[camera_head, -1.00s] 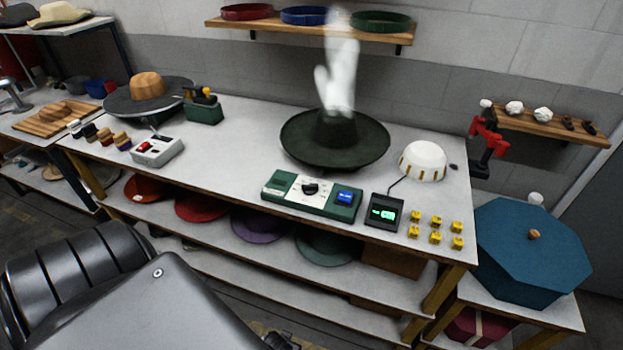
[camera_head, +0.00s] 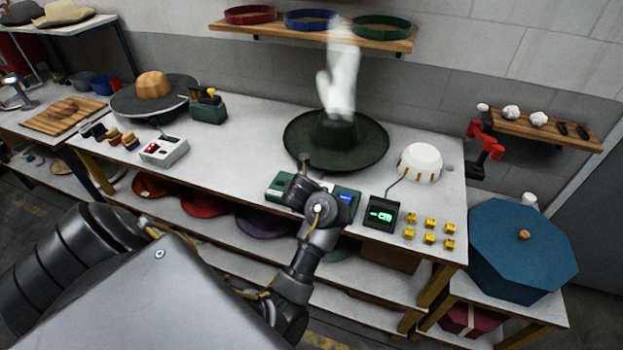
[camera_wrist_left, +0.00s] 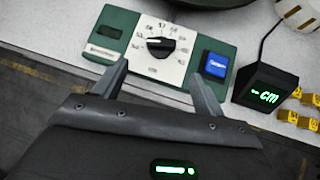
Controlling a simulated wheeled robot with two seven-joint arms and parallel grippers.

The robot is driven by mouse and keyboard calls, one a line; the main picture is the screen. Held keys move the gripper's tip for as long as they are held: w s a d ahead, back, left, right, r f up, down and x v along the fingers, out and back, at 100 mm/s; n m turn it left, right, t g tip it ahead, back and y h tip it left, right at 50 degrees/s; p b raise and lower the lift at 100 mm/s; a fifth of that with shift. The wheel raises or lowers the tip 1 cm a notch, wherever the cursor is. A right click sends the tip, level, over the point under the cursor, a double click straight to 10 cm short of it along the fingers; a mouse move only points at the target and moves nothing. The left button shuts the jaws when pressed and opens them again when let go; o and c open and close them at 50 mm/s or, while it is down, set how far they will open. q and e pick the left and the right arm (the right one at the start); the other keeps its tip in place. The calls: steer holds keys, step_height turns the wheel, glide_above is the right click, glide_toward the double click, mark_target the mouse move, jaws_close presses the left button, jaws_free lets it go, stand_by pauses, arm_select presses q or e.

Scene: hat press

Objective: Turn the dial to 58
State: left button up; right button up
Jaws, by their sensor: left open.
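The dial is a black knob (camera_wrist_left: 161,46) on a white plate with printed numbers, set in a green control box (camera_wrist_left: 112,28). The knob's white mark appears to point up and left, but the number it meets is too small to read surely. In the head view the green box (camera_head: 278,187) is partly behind my left arm, which hides the dial. My left gripper (camera_wrist_left: 158,76) is open and empty, its fingers on the near side of the knob, not around it. It also shows over the box in the head view (camera_head: 305,178). My right gripper is not in view.
A blue button (camera_wrist_left: 215,65) is right of the dial. A black display (camera_wrist_left: 267,88) with green characters stands further right, beside several yellow blocks (camera_head: 430,233). A dark green hat (camera_head: 365,148) with a blurred white plume above sits behind the box.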

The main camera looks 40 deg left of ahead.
arm_select(q)
steer(key=shift+n, duration=0.8)
steer(key=b+x, duration=0.5)
steer(key=x, duration=0.3)
steer(key=shift+w+a+f, duration=0.15)
steer(key=shift+w, duration=0.3)
steer(key=shift+b+x, duration=0.5)
steer(key=shift+x, duration=0.3)
steer(key=c, duration=1)
